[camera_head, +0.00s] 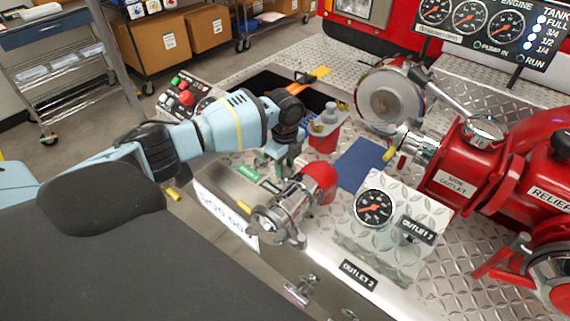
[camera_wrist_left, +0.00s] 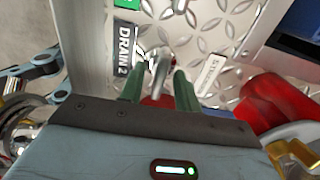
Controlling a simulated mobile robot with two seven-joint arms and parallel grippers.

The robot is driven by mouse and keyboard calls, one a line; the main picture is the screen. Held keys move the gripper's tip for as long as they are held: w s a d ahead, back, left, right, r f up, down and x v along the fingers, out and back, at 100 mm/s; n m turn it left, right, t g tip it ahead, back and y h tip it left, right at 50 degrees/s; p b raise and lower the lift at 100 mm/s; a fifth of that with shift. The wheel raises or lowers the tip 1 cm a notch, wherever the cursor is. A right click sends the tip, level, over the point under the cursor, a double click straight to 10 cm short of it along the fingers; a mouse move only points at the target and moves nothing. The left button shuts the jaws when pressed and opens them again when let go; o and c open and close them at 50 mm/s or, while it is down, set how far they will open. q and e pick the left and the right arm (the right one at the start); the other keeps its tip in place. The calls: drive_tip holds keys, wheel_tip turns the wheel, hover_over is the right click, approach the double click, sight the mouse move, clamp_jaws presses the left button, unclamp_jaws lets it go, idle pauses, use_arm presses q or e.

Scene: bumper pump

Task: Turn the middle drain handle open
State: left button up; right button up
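The drain handle (camera_wrist_left: 158,72) is a small curved metal lever beside the black "DRAIN 2" label (camera_wrist_left: 125,48) in the left wrist view. A bit of red shows at its base. My left gripper (camera_wrist_left: 160,75) has its green fingers on either side of the handle, with gaps visible on both sides, so it looks open around it. Whether a finger touches the handle I cannot tell. In the head view my left gripper (camera_head: 280,160) points down at the panel behind the red outlet, and its wrist hides the handle. My right gripper is not in view.
A red and metal outlet (camera_head: 295,205) stands close to the gripper. An "Outlet 2" gauge box (camera_head: 392,225), a blue pad (camera_head: 362,163) and a red container with bottles (camera_head: 325,130) are nearby. Larger red pump pipes (camera_head: 470,165) fill the right.

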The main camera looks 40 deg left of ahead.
use_arm(q)
drive_tip(key=shift+c, duration=0.2)
clamp_jaws()
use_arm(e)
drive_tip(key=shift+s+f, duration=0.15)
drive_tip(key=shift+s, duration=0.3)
